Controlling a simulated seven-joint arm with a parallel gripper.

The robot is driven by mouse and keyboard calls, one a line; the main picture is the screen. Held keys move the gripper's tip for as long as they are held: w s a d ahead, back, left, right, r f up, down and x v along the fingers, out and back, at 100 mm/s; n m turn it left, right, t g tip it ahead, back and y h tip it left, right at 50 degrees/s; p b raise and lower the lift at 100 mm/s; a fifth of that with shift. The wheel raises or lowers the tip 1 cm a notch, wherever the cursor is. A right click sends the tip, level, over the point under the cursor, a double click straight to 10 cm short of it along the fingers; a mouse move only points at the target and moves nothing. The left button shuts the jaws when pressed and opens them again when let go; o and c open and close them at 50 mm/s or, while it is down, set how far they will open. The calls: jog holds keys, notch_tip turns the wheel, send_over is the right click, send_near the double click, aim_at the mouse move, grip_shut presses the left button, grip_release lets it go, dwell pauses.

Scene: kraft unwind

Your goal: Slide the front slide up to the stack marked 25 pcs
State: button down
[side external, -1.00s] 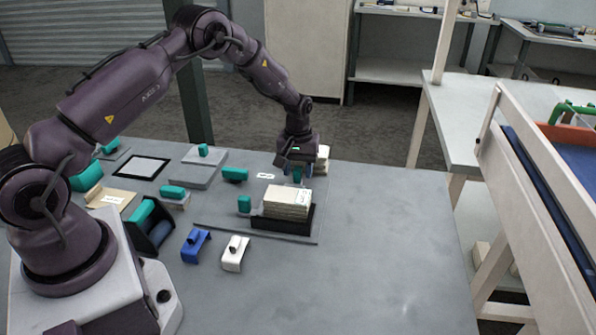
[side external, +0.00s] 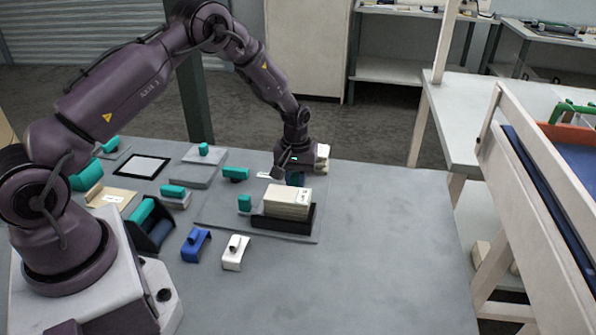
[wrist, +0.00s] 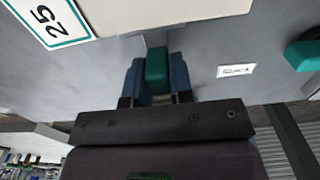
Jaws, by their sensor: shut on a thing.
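A pale stack of sheets (side external: 288,197) sits in a low black holder (side external: 285,224) on a thin grey plate (side external: 225,220). Its top label reads 25 in the wrist view (wrist: 52,18). My gripper (side external: 295,180) is at the stack's far side in the side view. In the wrist view its blue fingers are shut on a teal handle (wrist: 157,68), apparently a slide's handle. Another teal handle (side external: 245,203) stands close to the left of the stack. The held slide's base is mostly hidden.
A third teal handle (side external: 235,173) and a small white label (wrist: 237,70) lie left of my gripper. Blue (side external: 196,245) and white (side external: 235,253) brackets stand in front. The table's right side is clear.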

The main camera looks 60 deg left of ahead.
aim_at(293, 185)
jog(key=shift+s+d, duration=1.1)
jog(key=c, duration=1)
grip_release()
jog(key=shift+r, duration=0.2)
notch_tip(293, 185, up, 13)
jog(key=shift+f, duration=0.2)
